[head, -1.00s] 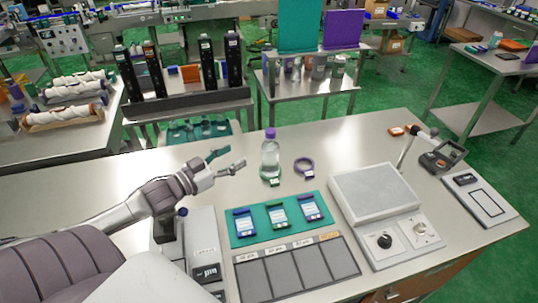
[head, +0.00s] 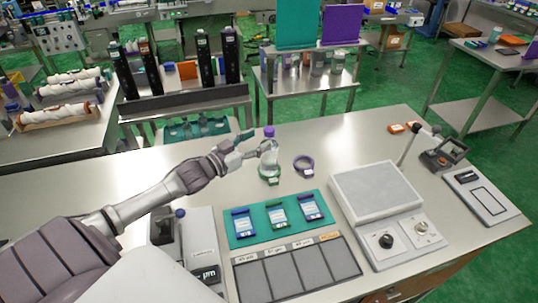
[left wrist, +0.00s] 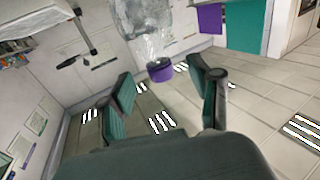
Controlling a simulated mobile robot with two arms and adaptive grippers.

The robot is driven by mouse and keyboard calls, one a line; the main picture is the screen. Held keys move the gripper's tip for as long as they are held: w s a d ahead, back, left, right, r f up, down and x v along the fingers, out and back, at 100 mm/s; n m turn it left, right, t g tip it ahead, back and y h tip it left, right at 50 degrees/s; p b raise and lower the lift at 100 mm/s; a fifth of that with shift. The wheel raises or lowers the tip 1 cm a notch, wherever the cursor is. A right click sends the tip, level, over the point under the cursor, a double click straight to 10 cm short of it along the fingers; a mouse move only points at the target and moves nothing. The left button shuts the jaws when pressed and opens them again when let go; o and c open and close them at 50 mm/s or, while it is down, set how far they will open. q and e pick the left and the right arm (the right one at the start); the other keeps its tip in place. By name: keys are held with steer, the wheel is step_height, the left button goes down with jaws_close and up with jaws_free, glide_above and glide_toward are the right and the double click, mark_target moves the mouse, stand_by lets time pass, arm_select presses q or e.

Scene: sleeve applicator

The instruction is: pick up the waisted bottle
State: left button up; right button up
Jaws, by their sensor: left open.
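The waisted bottle (head: 269,164) is clear with a purple cap and stands upright on the steel bench, in a green ring at its base. My left gripper (head: 255,144) is open at the bottle's upper left, with one fingertip overlapping the bottle's upper part in the head view. In the left wrist view, the bottle (left wrist: 146,32) appears cap down, beyond the open fingers (left wrist: 164,98), with its purple cap between their lines. Nothing is held. I cannot tell whether a finger touches the bottle. My right gripper is not in view.
A purple ring (head: 304,166) lies just right of the bottle. A teal mat (head: 243,237) with several labelled cards lies in front, and a grey sectioned tray (head: 289,273) is nearer. A grey scale-like device (head: 374,187) stands right. The bench behind the bottle is clear.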

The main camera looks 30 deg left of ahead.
mark_target(265, 135)
arm_select(q)
steer(key=x, duration=0.1)
steer(key=p+x, duration=0.1)
steer(key=x, duration=0.2)
steer(key=shift+s+r, duration=0.1)
steer(key=shift+r, duration=0.15)
steer(key=shift+w+d+f, duration=0.15)
steer(key=shift+w+d, duration=0.05)
steer(key=shift+w, duration=0.3)
steer(key=shift+s, duration=0.15)
steer(key=shift+c, duration=0.8)
jaws_close()
